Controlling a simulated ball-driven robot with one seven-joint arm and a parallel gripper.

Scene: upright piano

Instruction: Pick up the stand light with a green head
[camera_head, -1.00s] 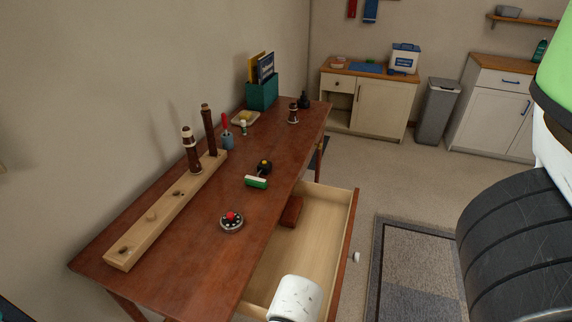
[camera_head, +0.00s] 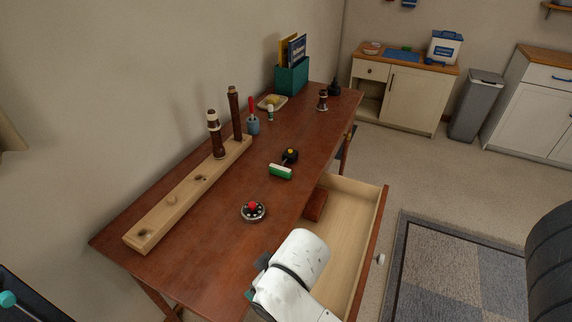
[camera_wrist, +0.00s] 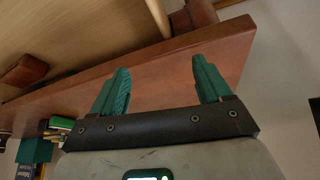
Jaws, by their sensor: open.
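The stand light lies on the brown table, with a green and white head (camera_head: 281,172) and a dark base with a yellow knob (camera_head: 290,156). My gripper shows in the wrist view with two teal fingers (camera_wrist: 160,72) apart and nothing between them. In the head view my white arm reaches over the table's near right edge, below and apart from the light, and mostly hides the gripper.
An open drawer (camera_head: 348,232) juts out right of the table (camera_head: 215,255). A round dial with a red knob (camera_head: 253,211) sits between my arm and the light. A wooden block (camera_head: 160,219) with upright dark pieces runs along the left. A teal file box (camera_head: 292,76) stands behind.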

